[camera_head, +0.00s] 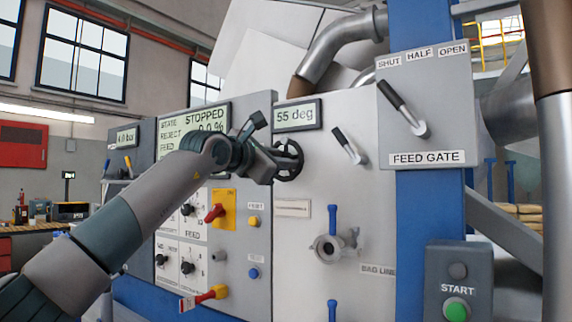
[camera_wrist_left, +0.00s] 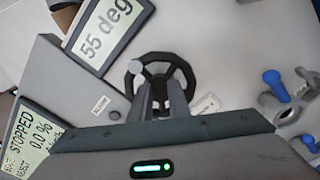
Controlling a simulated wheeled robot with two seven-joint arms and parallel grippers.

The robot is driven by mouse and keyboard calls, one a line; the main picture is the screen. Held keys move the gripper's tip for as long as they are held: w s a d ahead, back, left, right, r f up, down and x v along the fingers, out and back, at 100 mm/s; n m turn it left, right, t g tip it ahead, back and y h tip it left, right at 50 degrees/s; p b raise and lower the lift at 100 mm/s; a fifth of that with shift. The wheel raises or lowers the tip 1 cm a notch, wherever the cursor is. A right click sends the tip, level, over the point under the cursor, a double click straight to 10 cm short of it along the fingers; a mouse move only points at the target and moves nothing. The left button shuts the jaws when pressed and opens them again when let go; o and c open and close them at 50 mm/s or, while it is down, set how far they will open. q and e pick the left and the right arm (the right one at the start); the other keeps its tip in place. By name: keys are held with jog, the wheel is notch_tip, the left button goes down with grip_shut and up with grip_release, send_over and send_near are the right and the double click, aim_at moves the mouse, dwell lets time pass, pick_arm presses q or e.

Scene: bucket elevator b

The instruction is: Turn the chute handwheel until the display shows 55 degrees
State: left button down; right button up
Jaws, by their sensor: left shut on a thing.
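The chute handwheel (camera_head: 290,158) is a black spoked wheel on the pale machine panel, below the small display (camera_head: 297,115) that reads 55 deg. My left gripper (camera_head: 272,163) is at the left side of the wheel, and its arm hides part of the panel behind it. The display (camera_wrist_left: 104,30) shows tilted there and reads 55 deg. My right gripper is not in view.
A larger screen (camera_head: 194,125) left of the wheel reads STOPPED, partly behind my arm. Red and yellow switches (camera_head: 215,213) sit below. A pipe valve (camera_head: 335,245) sticks out at lower right of the wheel. The feed gate lever (camera_head: 403,108) and green START button (camera_head: 456,310) are farther right.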

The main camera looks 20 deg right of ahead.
pick_arm(q)
jog(key=shift+f, duration=0.1)
dwell(0.3)
jog(key=c, duration=2)
grip_release()
jog(key=shift+s+a, duration=0.1)
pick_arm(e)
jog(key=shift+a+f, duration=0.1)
